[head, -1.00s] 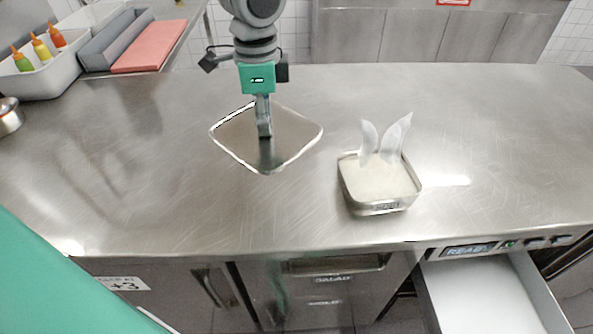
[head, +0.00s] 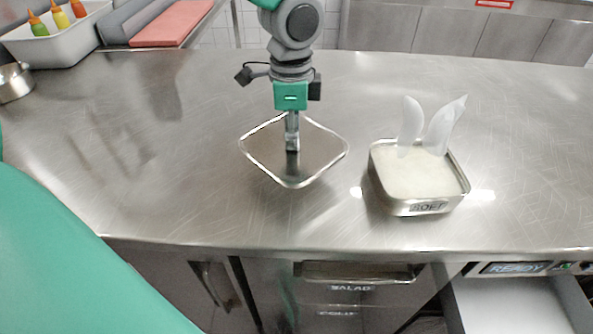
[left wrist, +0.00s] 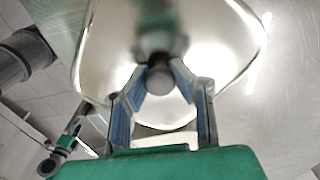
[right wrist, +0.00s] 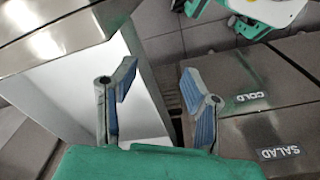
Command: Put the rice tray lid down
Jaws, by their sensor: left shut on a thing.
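The rice tray lid (head: 265,152) is a shiny, rounded-square metal plate over the steel counter, left of the rice tray. My left gripper (head: 292,148) points down and is shut on the lid's round knob. The left wrist view shows the lid (left wrist: 105,50) and the fingers (left wrist: 158,78) around the knob. I cannot tell whether the lid touches the counter. The rice tray (head: 415,207) stands uncovered, full of white rice, with two pale scoops upright in it. My right gripper (right wrist: 158,85) is open and empty in the right wrist view, and outside the head view.
An open white drawer (head: 505,305) juts out at the lower right. Sauce bottles (head: 60,17) stand in a bin at the upper left, near a red board (head: 172,25) and a metal pot (head: 14,82). The counter left of the lid is clear.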

